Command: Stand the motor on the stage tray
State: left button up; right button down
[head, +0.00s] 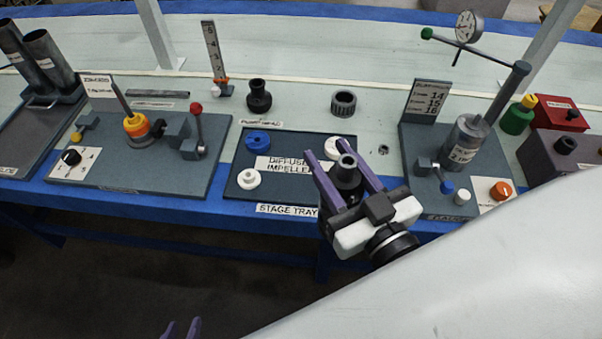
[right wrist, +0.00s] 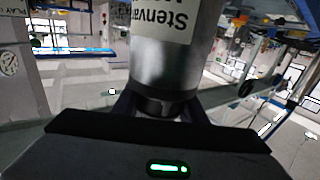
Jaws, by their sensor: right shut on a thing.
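My right gripper (head: 341,170) has purple fingers either side of the motor, whose dark collar and hollow end (head: 347,170) show in the head view. In the right wrist view the motor is a silver cylinder with a white label (right wrist: 168,60), and the fingers are shut on its dark end. The motor is over the right part of the stage tray (head: 280,195), a dark tray with a "STAGE TRAY" label at its front. I cannot tell its height above the tray. Only the tips of my left gripper (head: 182,330) show at the bottom edge; they are apart and empty.
The tray holds a blue wheel (head: 257,140), a white wheel (head: 249,179), another white part (head: 334,147) and a label. A station with an orange ring (head: 137,124) stands left; a gauge station (head: 430,150) stands right. A black part (head: 258,97) and dark ring (head: 343,103) stand behind.

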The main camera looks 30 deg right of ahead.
aim_at(295, 163)
jog(key=k, duration=0.35)
jog(key=u, duration=1.65)
jog(key=i, duration=1.25)
jog(key=z, duration=2.25)
